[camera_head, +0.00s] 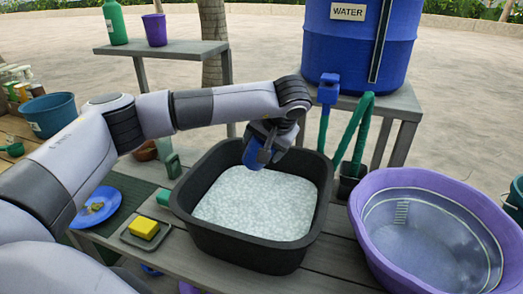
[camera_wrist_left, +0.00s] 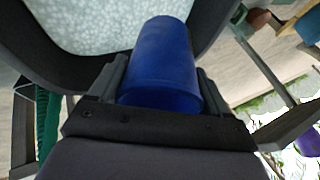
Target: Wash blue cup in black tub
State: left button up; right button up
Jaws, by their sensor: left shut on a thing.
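My left gripper (camera_head: 268,140) is shut on the blue cup (camera_head: 255,154) at the back of the black tub (camera_head: 260,255). In the left wrist view the blue cup (camera_wrist_left: 162,62) sits between the two fingers of the gripper (camera_wrist_left: 165,85). The cup is tilted and overlaps the tub's foamy white water (camera_head: 255,205); I cannot tell whether it touches the water. The black tub (camera_wrist_left: 75,75) also shows around the foam in the left wrist view. My right gripper is not in view.
A purple basin (camera_head: 362,210) stands right of the tub. A yellow sponge (camera_head: 143,228) on a small tray and a blue plate (camera_head: 97,207) lie to the left. A blue water barrel (camera_head: 345,50) with a tap and green hose (camera_head: 352,140) stands behind.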

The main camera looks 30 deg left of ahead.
pick_arm(q)
jog(key=shift+w+a, duration=0.2)
jog(key=shift+a, duration=0.15)
jog(key=shift+a+f+y+b, duration=0.1)
jog(key=shift+y+b, duration=0.2)
jog(key=shift+f+b, duration=0.3)
notch_tip(320, 180, down, 17)
jog(key=b, duration=1.6)
jog(key=shift+r+b, duration=0.15)
jog(key=shift+b, duration=0.15)
jog(key=shift+f, duration=0.25)
jog(key=shift+f+b, duration=0.2)
jog(key=shift+b, duration=0.3)
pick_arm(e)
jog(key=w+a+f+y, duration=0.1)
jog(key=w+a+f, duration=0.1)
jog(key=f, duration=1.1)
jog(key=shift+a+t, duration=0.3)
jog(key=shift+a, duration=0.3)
pick_arm(q)
jog(key=shift+f, duration=0.15)
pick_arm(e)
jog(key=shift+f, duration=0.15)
